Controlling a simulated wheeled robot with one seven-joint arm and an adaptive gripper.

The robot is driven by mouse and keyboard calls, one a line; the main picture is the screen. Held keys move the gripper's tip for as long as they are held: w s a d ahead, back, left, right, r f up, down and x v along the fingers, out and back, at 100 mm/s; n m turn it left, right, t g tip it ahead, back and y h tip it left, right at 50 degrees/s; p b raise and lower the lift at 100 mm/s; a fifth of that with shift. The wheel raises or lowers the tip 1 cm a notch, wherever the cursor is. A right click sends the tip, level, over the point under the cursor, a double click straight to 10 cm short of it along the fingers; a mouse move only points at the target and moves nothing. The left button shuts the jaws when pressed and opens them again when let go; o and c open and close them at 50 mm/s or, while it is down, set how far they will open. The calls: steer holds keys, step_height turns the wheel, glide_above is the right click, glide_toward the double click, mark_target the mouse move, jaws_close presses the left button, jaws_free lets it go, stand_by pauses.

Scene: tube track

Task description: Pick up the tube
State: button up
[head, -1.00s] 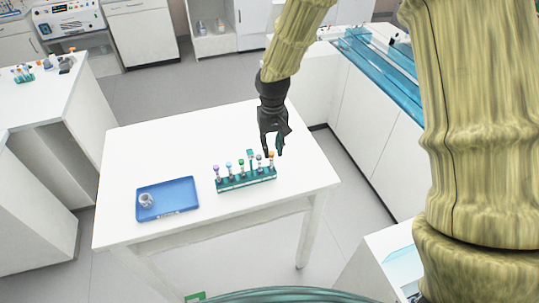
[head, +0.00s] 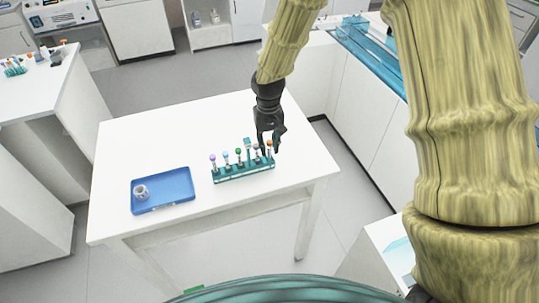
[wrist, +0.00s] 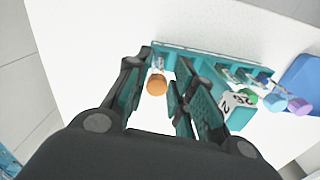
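A teal tube rack (head: 245,174) stands near the front right of the white table and holds several upright capped tubes. The orange-capped tube (head: 270,144) is at its right end; in the wrist view its orange cap (wrist: 157,86) shows between the two fingers. My gripper (head: 270,140) is over that end of the rack, pointing down. In the wrist view my gripper (wrist: 165,62) is open, a finger on each side of the cap, with gaps visible. A grey-capped tube (head: 256,148) is close beside it. Purple and blue caps (wrist: 298,106) show at the wrist view's right.
A teal block with a white numbered face (wrist: 238,103) rises from the rack beside the right finger. A blue tray (head: 176,184) holding a small grey cup (head: 141,191) lies left of the rack. The white table (head: 190,125) is clear behind them.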

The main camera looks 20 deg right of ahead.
mark_target(269, 152)
steer(key=f+b, duration=0.1)
steer(key=f, duration=0.1)
steer(key=f+b, duration=0.1)
steer(key=f, duration=0.1)
steer(key=shift+w+d, duration=0.2)
steer(key=shift+s+f, duration=0.1)
steer(key=shift+f, duration=0.1)
jaws_close()
steer(key=shift+r, duration=0.1)
steer(key=shift+r+b, duration=2.1)
steer(key=shift+r, duration=2.85)
steer(key=shift+f, duration=0.15)
